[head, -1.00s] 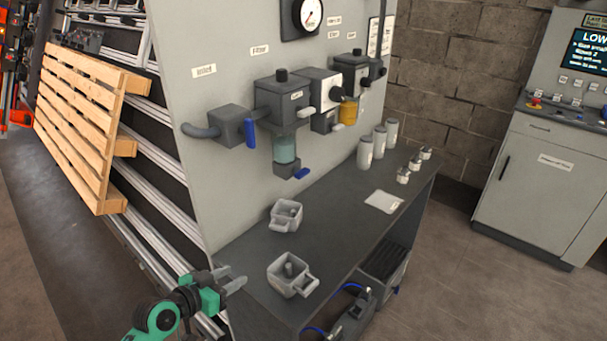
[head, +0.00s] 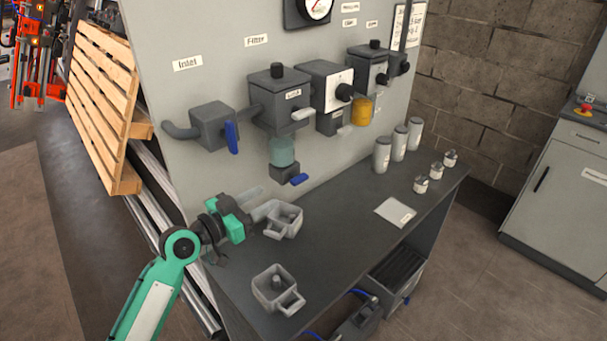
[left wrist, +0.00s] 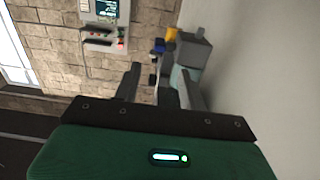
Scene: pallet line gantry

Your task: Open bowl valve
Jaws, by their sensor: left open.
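The blue bowl valve handle (head: 299,179) sits on a grey block under the clear teal filter bowl (head: 283,152), on the upright panel. My left gripper (head: 262,200) is open and empty, below and to the left of the handle and apart from it, above the bench near a grey cup. In the left wrist view the two fingers (left wrist: 160,82) stand apart with grey and teal panel parts beyond them. A small blue part (left wrist: 159,45) shows there too; I cannot tell which handle it is. My right gripper is not in view.
The inlet box has another blue handle (head: 231,137). Two grey cups, one at the front (head: 278,288), a white card (head: 396,212) and several canisters stand on the dark bench (head: 345,240). A yellow bowl (head: 362,111) hangs further right. The middle of the bench is clear.

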